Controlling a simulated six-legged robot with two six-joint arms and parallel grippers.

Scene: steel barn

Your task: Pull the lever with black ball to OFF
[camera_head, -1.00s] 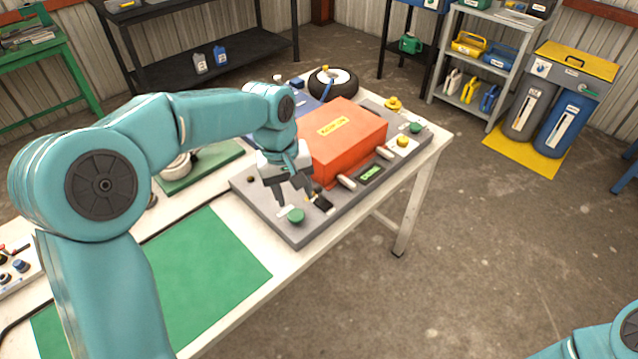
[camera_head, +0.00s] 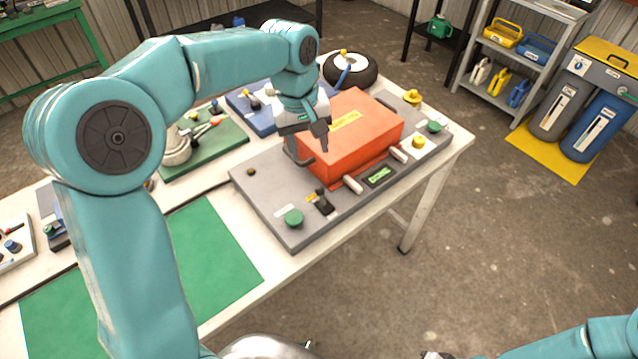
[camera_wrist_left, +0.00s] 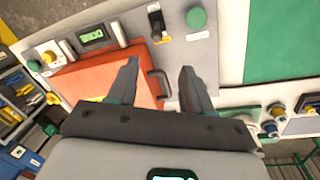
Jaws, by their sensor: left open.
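I cannot make out with certainty a lever with a black ball or an OFF mark. A small black switch lever (camera_head: 323,203) stands on the grey panel (camera_head: 262,200), beside a green knob (camera_head: 293,217); it also shows in the left wrist view (camera_wrist_left: 157,22). A blue board (camera_head: 262,121) behind my left arm carries a small dark-and-yellow part. My left gripper (camera_head: 309,152) is open and empty at the left end of the orange box (camera_head: 352,150). In the left wrist view a dark handle (camera_wrist_left: 158,84) shows between its fingers. My right arm enters at bottom right; its jaws are unclear.
The panel bears a yellow knob (camera_head: 418,142) and a small display (camera_head: 380,176). A green mat (camera_head: 213,250) is bare. A white control box (camera_head: 14,250) with coloured knobs stands at far left.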

